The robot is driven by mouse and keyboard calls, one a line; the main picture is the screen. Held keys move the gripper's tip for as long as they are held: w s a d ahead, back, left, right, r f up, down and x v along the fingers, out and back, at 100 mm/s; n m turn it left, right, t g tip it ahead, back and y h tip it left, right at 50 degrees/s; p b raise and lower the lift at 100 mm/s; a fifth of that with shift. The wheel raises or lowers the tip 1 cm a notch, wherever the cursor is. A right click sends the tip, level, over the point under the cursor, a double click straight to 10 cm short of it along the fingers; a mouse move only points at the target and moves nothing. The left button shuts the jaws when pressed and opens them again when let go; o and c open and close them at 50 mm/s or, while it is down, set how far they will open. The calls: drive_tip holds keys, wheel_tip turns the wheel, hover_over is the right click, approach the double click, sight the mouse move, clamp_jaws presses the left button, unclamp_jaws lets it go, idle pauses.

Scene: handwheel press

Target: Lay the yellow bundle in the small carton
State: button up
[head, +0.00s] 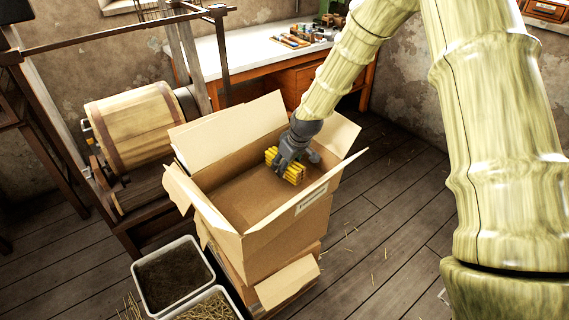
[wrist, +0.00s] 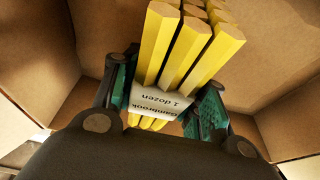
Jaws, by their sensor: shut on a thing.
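The yellow bundle (head: 286,167) is a block of yellow pencils with a white paper band. In the wrist view the bundle (wrist: 184,50) sits between my two green-padded fingers, with the band (wrist: 160,102) between them. My gripper (head: 292,160) is shut on it and reaches down inside the open carton (head: 255,240), between its walls. The carton's flaps stand open, and it rests on top of another box. In the wrist view cardboard walls (wrist: 90,35) surround the bundle. I cannot tell whether the bundle touches the carton floor.
A lower box (head: 290,285) with an open flap stands under the carton. Two bins (head: 172,275) stand at the front left. A wooden barrel machine (head: 135,125) is close on the left. A workbench (head: 250,55) stands behind. The floor at right is mostly clear.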

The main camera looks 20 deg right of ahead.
drive_tip(key=shift+f, duration=0.25)
drive_tip(key=o, duration=1.1)
drive_tip(key=shift+o, duration=0.2)
drive_tip(key=shift+r, duration=0.45)
drive_tip(key=v, duration=1.2)
drive_tip(key=shift+r+b, duration=0.15)
drive_tip(key=shift+b, duration=0.2)
